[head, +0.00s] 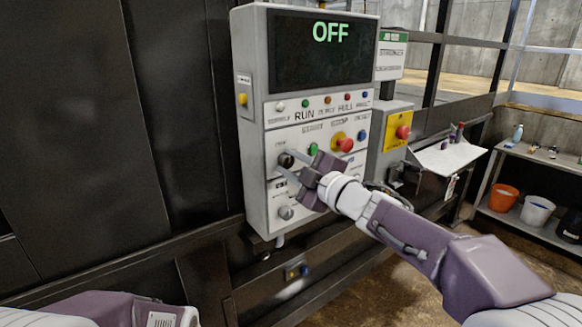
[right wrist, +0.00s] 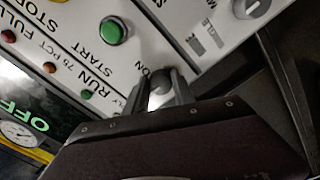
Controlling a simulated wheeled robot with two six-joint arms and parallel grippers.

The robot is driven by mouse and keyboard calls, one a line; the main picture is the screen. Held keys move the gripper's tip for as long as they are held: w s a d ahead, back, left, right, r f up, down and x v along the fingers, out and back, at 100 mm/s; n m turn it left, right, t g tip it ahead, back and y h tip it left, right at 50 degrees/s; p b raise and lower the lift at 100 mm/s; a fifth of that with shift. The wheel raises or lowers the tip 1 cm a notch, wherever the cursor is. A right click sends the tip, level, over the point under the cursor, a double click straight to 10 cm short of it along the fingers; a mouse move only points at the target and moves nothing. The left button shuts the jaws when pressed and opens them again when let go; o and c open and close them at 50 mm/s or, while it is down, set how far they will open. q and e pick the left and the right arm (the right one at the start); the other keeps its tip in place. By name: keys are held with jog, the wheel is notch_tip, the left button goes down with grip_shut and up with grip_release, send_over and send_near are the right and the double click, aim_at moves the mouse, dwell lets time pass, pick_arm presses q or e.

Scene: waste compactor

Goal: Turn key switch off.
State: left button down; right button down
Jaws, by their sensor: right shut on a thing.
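The key switch (head: 286,159) is a dark round knob on the light grey control panel (head: 255,187), below the display. In the right wrist view the key switch (right wrist: 161,82) shows between the fingers, near the "ON" lettering. My right gripper (head: 284,163) is shut on it, with one finger on each side; the right wrist view shows the gripper (right wrist: 163,92) too. The key's exact angle is partly hidden by the fingers. The display (head: 320,48) reads "OFF" in green. Part of my left arm shows at the lower left, but its gripper is out of view.
A second selector knob (head: 285,212) sits below the key switch. A green button (head: 313,149) and a red emergency stop (head: 344,144) are close to its right. A yellow-backed red button (head: 403,132) is on a side box. A shelf (head: 540,161) stands at the right.

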dwell(0.3)
jog(key=c, duration=1.1)
grip_release()
jog(key=shift+o, duration=0.2)
jog(key=v, duration=0.9)
jog(key=shift+b, duration=0.3)
